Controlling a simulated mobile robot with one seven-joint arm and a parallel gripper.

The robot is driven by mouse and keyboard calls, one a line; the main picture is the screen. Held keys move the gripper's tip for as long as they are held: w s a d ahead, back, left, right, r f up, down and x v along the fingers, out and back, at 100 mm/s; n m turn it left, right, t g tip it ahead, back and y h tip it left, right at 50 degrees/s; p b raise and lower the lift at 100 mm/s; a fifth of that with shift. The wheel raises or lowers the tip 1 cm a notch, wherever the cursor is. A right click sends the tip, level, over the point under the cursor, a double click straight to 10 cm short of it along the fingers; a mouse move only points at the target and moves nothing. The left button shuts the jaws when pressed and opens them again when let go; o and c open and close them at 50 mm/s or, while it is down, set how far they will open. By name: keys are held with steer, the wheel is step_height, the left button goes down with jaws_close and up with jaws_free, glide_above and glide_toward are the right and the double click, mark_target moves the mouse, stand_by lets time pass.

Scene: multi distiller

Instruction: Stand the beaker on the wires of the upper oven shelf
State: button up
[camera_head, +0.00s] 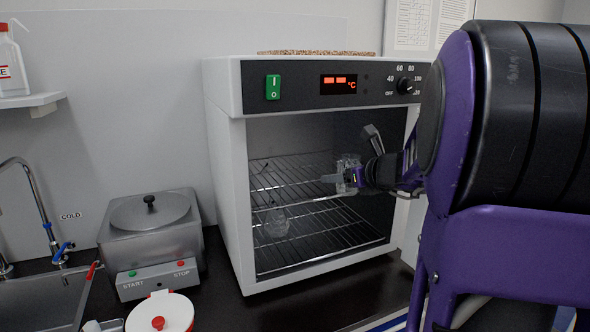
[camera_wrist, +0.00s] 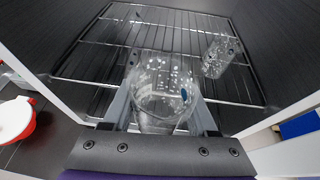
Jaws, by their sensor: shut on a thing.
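My gripper (camera_head: 345,182) is inside the open front of the oven (camera_head: 226,190), at the right, around the height of the upper shelf. It is shut on a clear glass beaker (camera_wrist: 163,80) with white markings, one finger on each side in the wrist view. The beaker shows only partly in the head view (camera_head: 349,162), close to the upper wire shelf (camera_head: 275,178); I cannot tell whether its base touches the wires. The shelf wires (camera_wrist: 110,45) extend beyond the beaker in the wrist view.
A glass vessel (camera_wrist: 218,55) also shows right of the held beaker in the wrist view. The oven's side walls flank my gripper. A steel bath (camera_head: 150,238) stands left of the oven.

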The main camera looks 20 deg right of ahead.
steer(key=p, duration=0.2)
glide_above(305, 178)
steer(key=shift+s+a, duration=0.1)
steer(key=shift+f+b, duration=0.65)
steer(key=shift+f, duration=1.1)
steer(key=shift+f, duration=0.15)
steer(key=o, duration=1.4)
steer(key=shift+c, duration=0.2)
steer(key=shift+r, duration=0.25)
steer(key=v, duration=1.1)
steer(key=shift+s+r, duration=0.1)
steer(key=shift+s, duration=0.3)
